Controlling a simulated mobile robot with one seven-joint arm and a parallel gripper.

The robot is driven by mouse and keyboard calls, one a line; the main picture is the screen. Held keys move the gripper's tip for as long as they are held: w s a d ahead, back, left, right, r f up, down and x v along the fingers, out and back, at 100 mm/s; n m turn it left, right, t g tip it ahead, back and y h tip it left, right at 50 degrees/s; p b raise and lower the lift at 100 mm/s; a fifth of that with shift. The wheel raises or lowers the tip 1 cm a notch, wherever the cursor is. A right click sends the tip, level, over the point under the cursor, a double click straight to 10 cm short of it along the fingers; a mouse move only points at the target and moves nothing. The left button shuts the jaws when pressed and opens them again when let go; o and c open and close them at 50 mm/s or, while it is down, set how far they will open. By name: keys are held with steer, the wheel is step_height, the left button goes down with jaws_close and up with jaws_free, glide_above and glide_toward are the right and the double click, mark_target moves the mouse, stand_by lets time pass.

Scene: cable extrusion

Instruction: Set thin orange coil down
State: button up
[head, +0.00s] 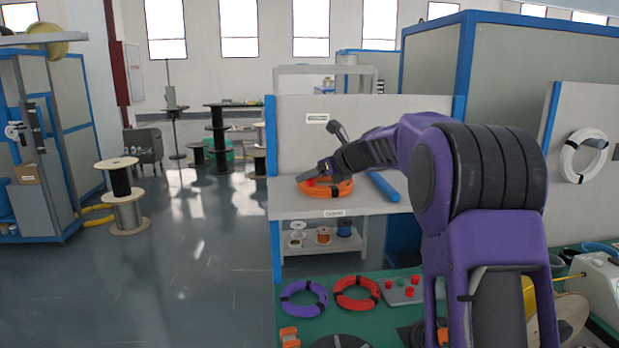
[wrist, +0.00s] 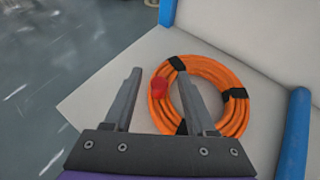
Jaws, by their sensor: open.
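The orange coil (head: 330,191) lies flat on the grey shelf top (head: 385,208), near its left end. It also shows in the wrist view (wrist: 207,67), to the right, with black ties around it. My gripper (wrist: 159,73) is open, with its two fingers spread apart. The right finger overlaps the left part of the coil in the picture; I cannot tell whether it touches. The left finger is outside the ring. A small red piece (wrist: 158,88) shows at the coil's left side, between the fingers. In the head view my gripper (head: 318,173) is right at the coil.
A blue bar (head: 383,186) lies to the right of the coil, and a grey panel (head: 350,130) stands behind. Below, a green table holds a purple coil (head: 304,313) and a red coil (head: 357,308). The shelf top left of the coil is bare.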

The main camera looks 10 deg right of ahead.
steer(key=v, duration=1.1)
